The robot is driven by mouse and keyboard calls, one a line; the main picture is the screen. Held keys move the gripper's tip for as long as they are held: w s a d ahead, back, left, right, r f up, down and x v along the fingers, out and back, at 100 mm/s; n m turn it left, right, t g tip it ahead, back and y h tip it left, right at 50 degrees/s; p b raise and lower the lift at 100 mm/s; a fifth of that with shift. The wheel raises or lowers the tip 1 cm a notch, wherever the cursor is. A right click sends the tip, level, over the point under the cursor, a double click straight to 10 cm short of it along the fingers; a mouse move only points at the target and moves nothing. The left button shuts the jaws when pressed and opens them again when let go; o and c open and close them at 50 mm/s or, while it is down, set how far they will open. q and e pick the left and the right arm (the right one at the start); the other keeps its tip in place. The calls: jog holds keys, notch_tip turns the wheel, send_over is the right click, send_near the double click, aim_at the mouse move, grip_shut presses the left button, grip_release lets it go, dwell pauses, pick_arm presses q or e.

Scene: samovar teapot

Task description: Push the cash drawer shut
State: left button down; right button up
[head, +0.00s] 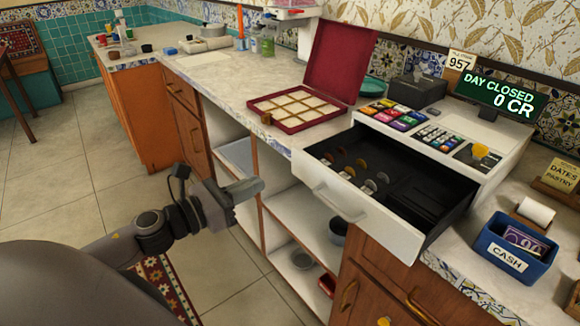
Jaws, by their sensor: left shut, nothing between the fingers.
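The cash drawer (365,220) stands pulled out of the white cash register (485,135) at the right of the head view. Its black tray holds several coins at the left, and its right part looks empty. A handle is on its white front. My left gripper (258,187) is shut and empty. In the picture it is left of the drawer front and apart from it, in front of the open shelves. My right gripper is not in view.
An open red box (297,118) stands on the counter left of the register. A blue cash box (512,248) with notes stands right of the drawer. A display (500,97) reads "DAY CLOSED 0 CR". The tiled floor at the left is mostly clear.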

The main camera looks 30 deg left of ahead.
aim_at(296, 166)
pick_arm(q)
jog(key=p+x, duration=0.1)
jog(key=x, duration=0.7)
jog(key=shift+p, duration=0.35)
jog(key=shift+x, duration=0.8)
jog(key=shift+w, duration=0.15)
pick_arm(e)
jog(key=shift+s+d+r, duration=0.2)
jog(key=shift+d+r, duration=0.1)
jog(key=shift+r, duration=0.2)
pick_arm(q)
jog(key=shift+d, duration=0.2)
